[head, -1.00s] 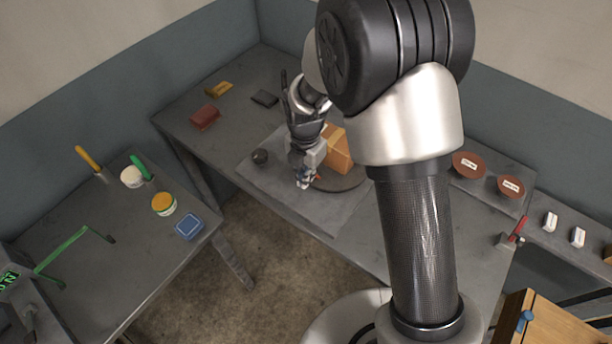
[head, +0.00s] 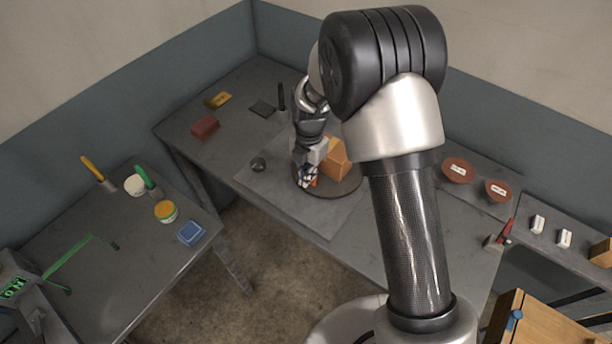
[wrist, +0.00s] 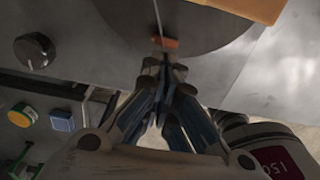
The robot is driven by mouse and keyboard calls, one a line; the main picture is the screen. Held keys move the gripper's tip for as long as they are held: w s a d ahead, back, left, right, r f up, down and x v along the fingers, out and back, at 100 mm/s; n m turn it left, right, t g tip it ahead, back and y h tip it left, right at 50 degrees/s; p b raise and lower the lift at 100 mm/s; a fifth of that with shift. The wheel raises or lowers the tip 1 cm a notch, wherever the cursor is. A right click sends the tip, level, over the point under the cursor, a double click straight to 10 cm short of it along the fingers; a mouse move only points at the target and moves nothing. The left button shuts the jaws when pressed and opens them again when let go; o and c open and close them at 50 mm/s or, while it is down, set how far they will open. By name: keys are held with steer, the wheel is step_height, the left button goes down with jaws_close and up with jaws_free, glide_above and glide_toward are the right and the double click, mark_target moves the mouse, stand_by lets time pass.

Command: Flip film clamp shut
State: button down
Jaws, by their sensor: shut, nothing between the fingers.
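My gripper (head: 304,180) is over the near-left part of the dark round turntable (head: 338,191), with its fingers closed and empty. In the wrist view my gripper (wrist: 163,92) points at a small orange piece (wrist: 165,43) with a thin pale bar, at the turntable's rim; this looks like the film clamp. The fingertips are just short of it or touching it; I cannot tell which. In the head view the clamp is mostly hidden by my gripper. An orange-brown box (head: 338,160) stands on the turntable, and its edge shows in the wrist view (wrist: 248,8).
A dark knob (head: 258,164) sits on the grey plate (head: 322,222) left of the turntable. A red block (head: 205,127) lies farther back. The left table holds tubs, a blue box (head: 191,233) and brushes.

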steer(key=shift+r, duration=0.1)
steer(key=shift+r+p, duration=0.55)
steer(key=shift+r, duration=0.2)
step_height(320, 180, up, 9)
steer(key=w+p, duration=0.1)
steer(key=p, duration=0.1)
steer(key=shift+d+r, duration=0.15)
steer(key=shift+d, duration=0.2)
stand_by(0.4)
